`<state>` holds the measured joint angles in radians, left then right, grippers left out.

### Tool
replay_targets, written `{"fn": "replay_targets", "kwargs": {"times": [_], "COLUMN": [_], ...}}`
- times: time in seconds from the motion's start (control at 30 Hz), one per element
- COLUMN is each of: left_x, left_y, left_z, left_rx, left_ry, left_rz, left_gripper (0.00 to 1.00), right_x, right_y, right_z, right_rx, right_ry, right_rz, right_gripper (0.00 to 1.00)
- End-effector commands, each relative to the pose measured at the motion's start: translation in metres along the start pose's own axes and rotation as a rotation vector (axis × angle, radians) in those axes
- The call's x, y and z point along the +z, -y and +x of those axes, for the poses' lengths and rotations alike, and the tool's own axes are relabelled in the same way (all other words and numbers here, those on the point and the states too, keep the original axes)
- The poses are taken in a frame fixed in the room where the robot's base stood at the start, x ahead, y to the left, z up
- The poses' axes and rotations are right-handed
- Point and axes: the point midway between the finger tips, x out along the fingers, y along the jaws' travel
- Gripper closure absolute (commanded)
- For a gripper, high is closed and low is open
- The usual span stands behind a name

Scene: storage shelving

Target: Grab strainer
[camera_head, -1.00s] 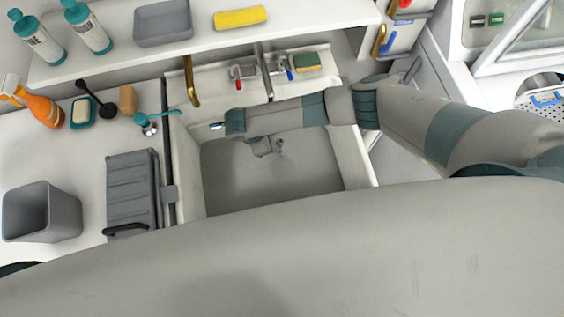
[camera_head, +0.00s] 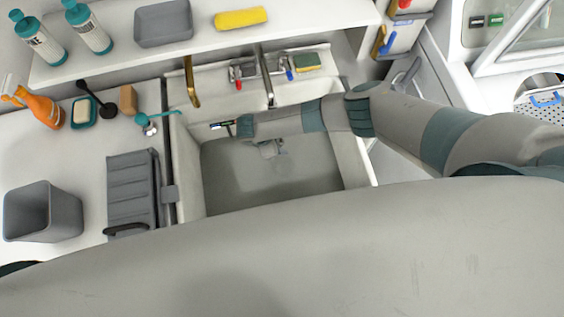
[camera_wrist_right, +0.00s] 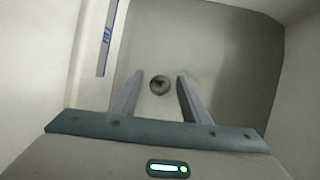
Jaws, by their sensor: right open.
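A small round metal piece with a dark centre (camera_wrist_right: 160,85) sits in the sink floor; it looks like the drain strainer. In the right wrist view it appears between and beyond the fingertips of my right gripper (camera_wrist_right: 155,88), not touched by them. The fingers are apart and nothing is between them. My left gripper is not in view.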

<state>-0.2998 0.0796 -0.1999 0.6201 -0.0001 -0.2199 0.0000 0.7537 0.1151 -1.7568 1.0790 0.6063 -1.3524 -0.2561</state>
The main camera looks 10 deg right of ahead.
Motion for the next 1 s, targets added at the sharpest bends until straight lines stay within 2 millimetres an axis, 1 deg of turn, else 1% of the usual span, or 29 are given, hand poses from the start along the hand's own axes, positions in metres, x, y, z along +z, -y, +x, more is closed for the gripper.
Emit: {"fn": "replay_targets", "kwargs": {"times": [0.3,0.47,0.5,0.83,1.0], "left_x": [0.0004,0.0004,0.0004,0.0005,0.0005], "left_y": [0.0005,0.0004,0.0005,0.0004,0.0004], "left_z": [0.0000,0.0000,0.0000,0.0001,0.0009], "left_rx": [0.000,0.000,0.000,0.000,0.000], "left_ry": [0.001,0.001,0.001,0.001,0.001], "left_rz": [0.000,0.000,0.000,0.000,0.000], "left_gripper": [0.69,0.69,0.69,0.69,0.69], "right_x": [0.0001,0.0001,0.0001,0.0004,0.0023], "right_y": [0.0000,0.0000,0.0000,-0.0003,-0.0013], "right_z": [-0.0001,-0.0002,-0.0002,-0.0009,-0.0049], "right_rx": [0.000,0.000,0.000,0.000,0.001], "right_ry": [0.000,0.000,0.000,0.000,-0.001], "right_rz": [0.000,0.000,0.000,0.000,0.001], "right_gripper": [0.58,0.96,1.00,1.00,1.00]}}
